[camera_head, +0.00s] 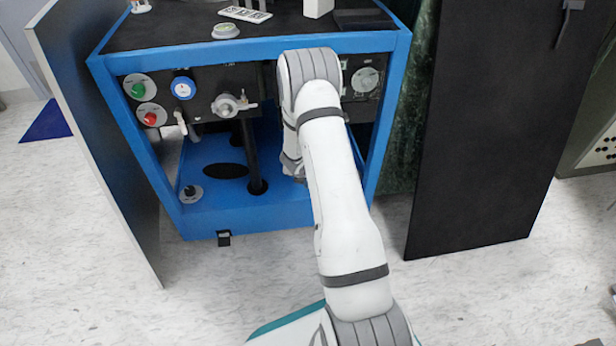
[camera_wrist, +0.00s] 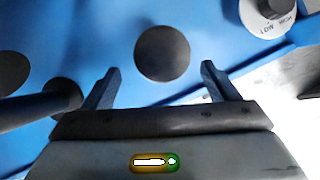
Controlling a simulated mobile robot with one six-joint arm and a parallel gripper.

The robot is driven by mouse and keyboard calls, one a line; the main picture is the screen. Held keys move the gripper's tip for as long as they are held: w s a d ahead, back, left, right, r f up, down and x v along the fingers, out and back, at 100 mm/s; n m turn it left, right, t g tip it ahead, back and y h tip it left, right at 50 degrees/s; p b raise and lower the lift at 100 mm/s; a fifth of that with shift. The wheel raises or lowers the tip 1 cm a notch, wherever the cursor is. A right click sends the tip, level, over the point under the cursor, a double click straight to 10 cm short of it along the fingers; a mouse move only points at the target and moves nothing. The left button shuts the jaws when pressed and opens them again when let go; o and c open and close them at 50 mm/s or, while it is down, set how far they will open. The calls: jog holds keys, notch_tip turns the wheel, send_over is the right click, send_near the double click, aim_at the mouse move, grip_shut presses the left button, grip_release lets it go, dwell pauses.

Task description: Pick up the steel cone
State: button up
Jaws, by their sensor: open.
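No clear cone shape stands out in either view. In the wrist view, a dark grey round shape (camera_wrist: 162,53) lies on the blue surface (camera_wrist: 105,28), beyond my fingertips and roughly between their lines. I cannot tell whether it is the steel cone seen end-on or a round opening. My gripper (camera_wrist: 160,78) is open, with nothing between its two fingers. In the head view, my arm reaches into the blue-framed cabinet (camera_head: 250,216) and hides the gripper and what is under it.
A dark post (camera_head: 249,155) rises from the cabinet floor left of my arm. A dial (camera_wrist: 267,12) sits at the wrist view's upper right. Knobs and a valve (camera_head: 226,106) line the cabinet's front panel. Open panels (camera_head: 480,130) flank both sides.

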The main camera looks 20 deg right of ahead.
jog(key=b+x, duration=0.1)
jog(key=x, duration=0.4)
jog(key=shift+w+d+f+b, duration=0.1)
jog(key=shift+d+f+b, duration=0.2)
jog(key=shift+b, duration=0.1)
jog(key=c, duration=1.1)
jog(key=shift+r, duration=0.15)
